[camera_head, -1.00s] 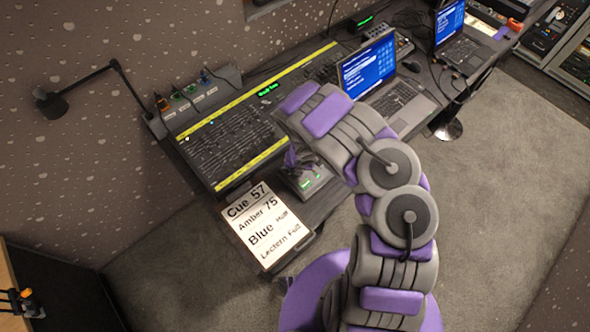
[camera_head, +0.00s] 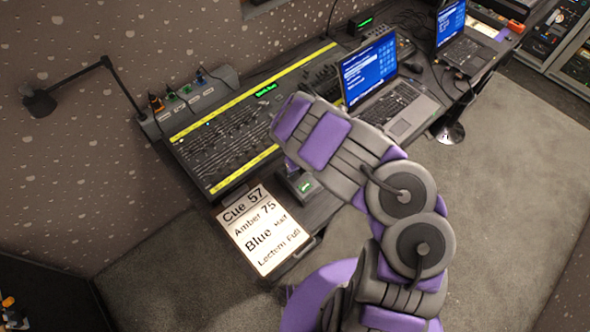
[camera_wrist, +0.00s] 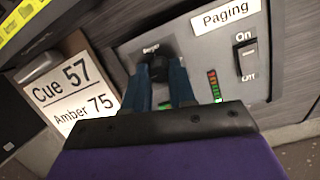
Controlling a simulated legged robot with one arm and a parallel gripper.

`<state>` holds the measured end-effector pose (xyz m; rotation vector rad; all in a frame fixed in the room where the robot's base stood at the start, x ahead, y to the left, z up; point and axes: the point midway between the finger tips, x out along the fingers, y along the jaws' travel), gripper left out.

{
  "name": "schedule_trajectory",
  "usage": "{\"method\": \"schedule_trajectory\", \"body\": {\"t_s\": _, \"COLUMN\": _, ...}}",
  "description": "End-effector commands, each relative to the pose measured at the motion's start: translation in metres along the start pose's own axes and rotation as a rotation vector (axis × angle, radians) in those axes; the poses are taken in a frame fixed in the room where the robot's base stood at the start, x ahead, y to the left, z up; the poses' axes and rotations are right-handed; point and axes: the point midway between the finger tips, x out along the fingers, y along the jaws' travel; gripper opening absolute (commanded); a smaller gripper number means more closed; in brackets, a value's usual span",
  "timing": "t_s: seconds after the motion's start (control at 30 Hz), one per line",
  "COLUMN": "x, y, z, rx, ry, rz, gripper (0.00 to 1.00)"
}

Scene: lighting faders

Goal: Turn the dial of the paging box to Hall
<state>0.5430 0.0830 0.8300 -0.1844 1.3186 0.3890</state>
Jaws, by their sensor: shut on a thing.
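The grey paging box shows in the wrist view (camera_wrist: 262,75), with a white "Paging" label at its top. In the head view only part of the paging box (camera_head: 308,186) shows, below the lighting desk. Its dark round dial (camera_wrist: 155,62) is at the box's left, under a small label too blurred to read surely. My gripper (camera_wrist: 160,76) is shut on the dial, with a blue finger on each side. The fingers hide the dial's lower part, and its pointer cannot be made out. My arm hides the gripper in the head view.
An "On/Off" switch (camera_wrist: 247,60) and a lit level meter (camera_wrist: 214,86) are right of the dial. A cue sheet (camera_head: 264,232) lies left of the box. The fader desk (camera_head: 225,140) and a laptop (camera_head: 385,85) stand behind.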

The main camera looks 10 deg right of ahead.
Motion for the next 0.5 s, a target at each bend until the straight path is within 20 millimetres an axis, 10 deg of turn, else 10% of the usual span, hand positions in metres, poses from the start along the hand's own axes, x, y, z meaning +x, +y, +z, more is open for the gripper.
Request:
{"method": "schedule_trajectory", "body": {"t_s": 0.3, "x": -0.0013, "y": -0.0001, "z": 0.003, "rx": 0.001, "ry": -0.007, "rz": -0.001, "gripper": 0.0}}
{"method": "schedule_trajectory", "body": {"t_s": 0.33, "x": -0.0013, "y": 0.0, "z": 0.0031, "rx": 0.001, "ry": -0.007, "rz": -0.001, "gripper": 0.27}}
{"method": "schedule_trajectory", "body": {"t_s": 0.5, "x": -0.0011, "y": 0.0001, "z": 0.0017, "rx": 0.001, "ry": -0.004, "rz": -0.001, "gripper": 0.43}}
